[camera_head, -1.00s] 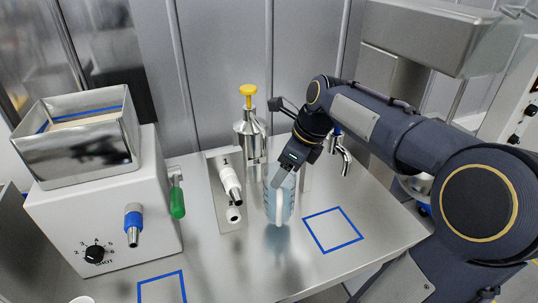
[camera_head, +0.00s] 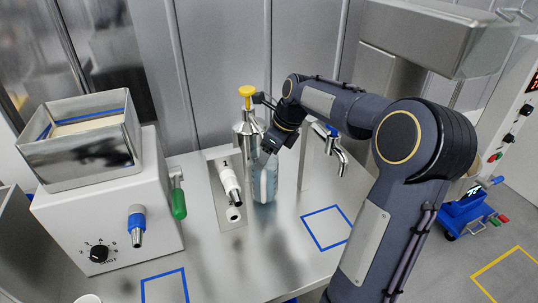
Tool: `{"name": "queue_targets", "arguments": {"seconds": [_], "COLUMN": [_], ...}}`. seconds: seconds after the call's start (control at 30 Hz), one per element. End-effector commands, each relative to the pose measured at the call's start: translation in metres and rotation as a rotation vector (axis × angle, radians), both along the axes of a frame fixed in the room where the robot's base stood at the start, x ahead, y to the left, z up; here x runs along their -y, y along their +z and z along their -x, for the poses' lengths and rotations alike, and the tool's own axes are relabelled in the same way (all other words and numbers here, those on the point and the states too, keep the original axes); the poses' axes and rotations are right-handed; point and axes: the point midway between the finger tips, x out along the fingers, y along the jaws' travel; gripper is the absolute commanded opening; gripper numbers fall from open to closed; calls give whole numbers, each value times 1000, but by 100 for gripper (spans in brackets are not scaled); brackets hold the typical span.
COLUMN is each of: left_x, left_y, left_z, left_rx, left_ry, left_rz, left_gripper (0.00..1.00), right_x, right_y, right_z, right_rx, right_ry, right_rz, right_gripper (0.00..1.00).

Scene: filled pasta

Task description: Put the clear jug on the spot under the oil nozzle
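The clear jug (camera_head: 265,184) is bluish and upright over the steel counter, just right of the white-handled dispenser. My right gripper (camera_head: 268,158) is at its upper part and appears shut on it; the fingertips are partly hidden. A bent metal spout with a blue handle (camera_head: 336,150) stands right of the jug, with a blue square outline (camera_head: 327,210) on the counter in front of it. Which spout is the oil nozzle is not labelled. I cannot tell whether the jug's base touches the counter. My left gripper is out of view.
A metal can with a yellow pump top (camera_head: 247,122) stands behind the jug. The white-handled dispenser (camera_head: 230,185) is close on its left. A white machine with a hopper (camera_head: 100,220) fills the left. Another blue outline (camera_head: 165,272) lies at the front.

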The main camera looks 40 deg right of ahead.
Motion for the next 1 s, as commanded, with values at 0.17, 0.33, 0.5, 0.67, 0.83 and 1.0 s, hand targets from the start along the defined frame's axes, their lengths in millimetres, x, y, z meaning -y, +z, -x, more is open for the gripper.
{"name": "queue_targets", "arguments": {"seconds": [0.17, 0.33, 0.5, 0.67, 0.83, 1.0], "left_x": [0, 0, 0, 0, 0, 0], "left_y": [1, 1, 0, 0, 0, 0], "left_z": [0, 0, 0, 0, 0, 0], "left_rx": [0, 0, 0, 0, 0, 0], "left_ry": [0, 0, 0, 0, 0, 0], "left_rz": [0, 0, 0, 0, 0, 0], "left_gripper": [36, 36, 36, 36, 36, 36], "right_x": [0, 0, 0, 0, 0, 0], "right_y": [-11, -11, -13, -15, -15, -14], "right_z": [0, 0, 0, 0, 0, 0], "right_rx": [0, 1, 1, 0, -1, -1], "right_ry": [0, 1, 1, 0, 0, 0], "right_rz": [0, 1, 1, 0, 0, 0], "right_gripper": [5, 5, 5, 80, 89, 89]}}
